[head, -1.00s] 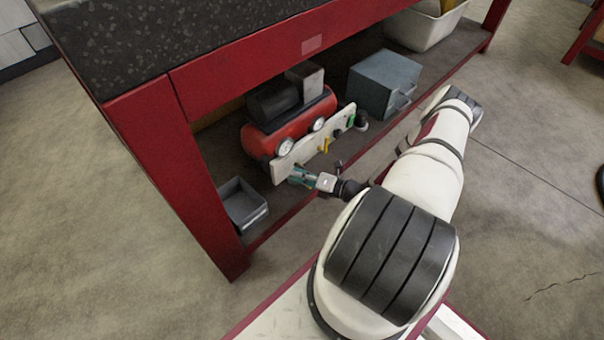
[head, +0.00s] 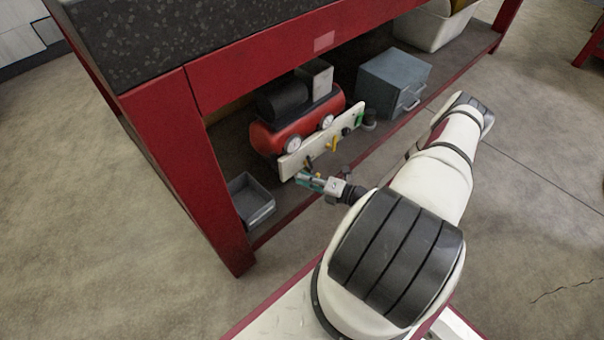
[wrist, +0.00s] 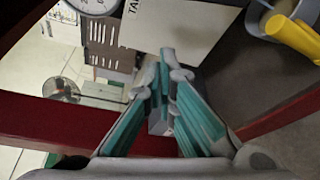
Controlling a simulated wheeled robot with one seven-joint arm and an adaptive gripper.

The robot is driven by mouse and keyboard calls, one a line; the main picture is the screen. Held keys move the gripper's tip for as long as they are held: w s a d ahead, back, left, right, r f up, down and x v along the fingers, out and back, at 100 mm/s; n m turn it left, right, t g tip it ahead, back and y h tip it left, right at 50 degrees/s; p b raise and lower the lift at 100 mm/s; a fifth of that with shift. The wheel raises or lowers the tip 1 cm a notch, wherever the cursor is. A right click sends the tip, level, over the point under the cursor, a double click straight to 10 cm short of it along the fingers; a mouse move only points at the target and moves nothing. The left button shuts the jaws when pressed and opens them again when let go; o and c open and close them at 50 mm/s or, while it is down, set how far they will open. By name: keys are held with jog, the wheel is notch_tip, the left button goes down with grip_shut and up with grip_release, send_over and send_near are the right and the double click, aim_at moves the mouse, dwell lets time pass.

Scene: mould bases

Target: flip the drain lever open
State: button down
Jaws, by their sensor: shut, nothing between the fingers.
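A white panel (head: 294,165) stands in front of a red compressor tank (head: 262,139) on the lower shelf. A yellow lever (head: 332,145) sits on it, and a small dark blue handle (head: 308,163) is further left. No readable label shows which is the drain lever. In the wrist view the yellow lever (wrist: 293,37) is at the upper right, apart from my fingers. My gripper (head: 302,180) is shut and empty, just in front of and below the panel's left part. Its teal-padded fingers (wrist: 170,72) point toward the panel's lower edge in the wrist view.
A grey open bin (head: 252,203) is left of the panel. A blue-grey metal box (head: 394,82) and a white tub (head: 428,32) stand to the right. The red bench leg (head: 190,180) and shelf edge (head: 290,221) bound the space. Floor in front is clear.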

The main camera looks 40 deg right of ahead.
jog(key=f+p+v, duration=0.1)
jog(key=p+v, duration=0.1)
jog(key=v, duration=0.6)
jog(key=shift+r, duration=0.45)
jog(key=shift+s+d, duration=0.1)
